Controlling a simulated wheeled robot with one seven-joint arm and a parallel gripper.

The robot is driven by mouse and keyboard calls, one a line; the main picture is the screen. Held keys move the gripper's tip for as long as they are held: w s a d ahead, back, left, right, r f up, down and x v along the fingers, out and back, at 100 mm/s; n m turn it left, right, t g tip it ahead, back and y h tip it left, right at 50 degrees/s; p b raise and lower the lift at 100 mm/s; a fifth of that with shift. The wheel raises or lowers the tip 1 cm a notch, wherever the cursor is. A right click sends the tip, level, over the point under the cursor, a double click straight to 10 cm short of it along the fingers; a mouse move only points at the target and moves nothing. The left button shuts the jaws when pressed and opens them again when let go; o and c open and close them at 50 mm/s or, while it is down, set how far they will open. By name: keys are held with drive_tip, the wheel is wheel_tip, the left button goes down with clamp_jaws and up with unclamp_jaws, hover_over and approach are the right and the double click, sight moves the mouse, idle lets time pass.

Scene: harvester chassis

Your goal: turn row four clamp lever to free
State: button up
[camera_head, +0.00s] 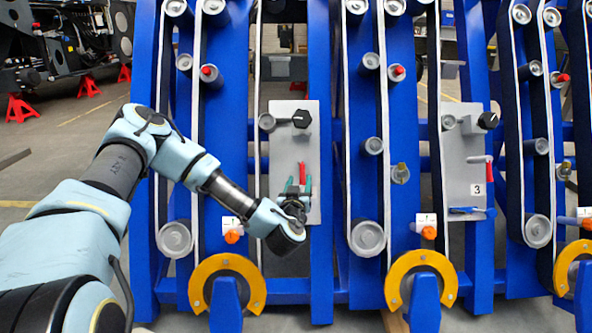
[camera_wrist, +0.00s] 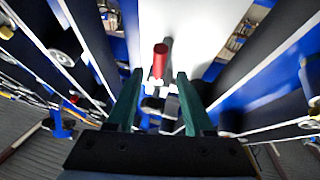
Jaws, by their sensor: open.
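A red clamp lever (camera_head: 302,172) is on the left grey panel (camera_head: 285,140), its handle upright and its lower part hidden by my gripper. My gripper (camera_head: 298,186) is in front of this panel, its two green fingers apart on either side of the red lever in the picture. In the wrist view my open gripper (camera_wrist: 160,78) has the red lever (camera_wrist: 160,62) centred between and just beyond its fingertips. I cannot tell whether it touches the lever. No row number shows on this panel.
A second grey panel (camera_head: 464,160) to the right bears a label "3" and its own red lever (camera_head: 488,170). A black knob (camera_head: 302,119) is above my gripper. Blue uprights, belts and rollers flank both panels. Yellow half-rings (camera_head: 228,270) are lower down.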

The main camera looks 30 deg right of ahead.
sight(304, 168)
drive_tip(key=b+x, duration=0.1)
drive_tip(key=x, duration=0.7)
drive_tip(key=shift+w+d, duration=0.25)
drive_tip(key=shift+d, duration=0.05)
drive_tip(key=shift+c, duration=0.3)
clamp_jaws()
idle(0.7)
